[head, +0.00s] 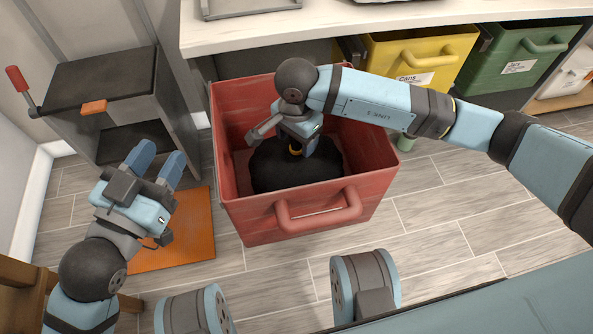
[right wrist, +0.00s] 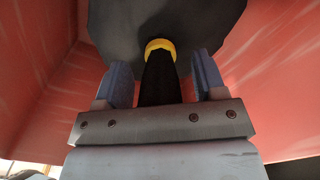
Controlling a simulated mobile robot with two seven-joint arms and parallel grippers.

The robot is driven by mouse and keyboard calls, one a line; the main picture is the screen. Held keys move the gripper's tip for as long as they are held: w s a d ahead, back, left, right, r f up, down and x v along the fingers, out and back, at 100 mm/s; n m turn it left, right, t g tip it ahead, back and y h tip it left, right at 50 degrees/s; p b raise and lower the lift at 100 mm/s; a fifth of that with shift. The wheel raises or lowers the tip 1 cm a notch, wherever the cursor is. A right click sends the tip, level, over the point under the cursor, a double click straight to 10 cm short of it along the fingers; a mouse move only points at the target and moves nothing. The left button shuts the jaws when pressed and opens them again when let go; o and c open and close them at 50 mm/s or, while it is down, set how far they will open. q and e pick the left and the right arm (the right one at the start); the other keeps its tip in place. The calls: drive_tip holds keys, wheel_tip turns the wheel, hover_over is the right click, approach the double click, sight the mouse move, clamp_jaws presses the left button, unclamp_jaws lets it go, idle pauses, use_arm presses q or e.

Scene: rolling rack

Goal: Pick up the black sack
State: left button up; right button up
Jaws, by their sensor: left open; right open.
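The black sack (head: 300,170) sits inside the red bin (head: 320,207). In the right wrist view the sack (right wrist: 120,35) has a yellow band (right wrist: 160,47) around its neck. My right gripper (head: 292,145) is down inside the bin, above the sack. In the right wrist view my right gripper (right wrist: 160,80) is open. The sack's black neck lies between its two blue fingers, with a gap on either side. My left gripper (head: 158,158) is open and empty, left of the bin and above the orange mat.
The orange mat (head: 190,222) lies on the tiled floor left of the bin. A dark cabinet (head: 110,75) with a red-tipped lever stands at the back left. A white counter (head: 240,36) runs behind. Yellow (head: 420,50) and green (head: 500,75) bins stand at the right.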

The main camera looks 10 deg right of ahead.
drive_tip(key=shift+r, duration=0.1)
clamp_jaws()
drive_tip(key=shift+r, duration=0.2)
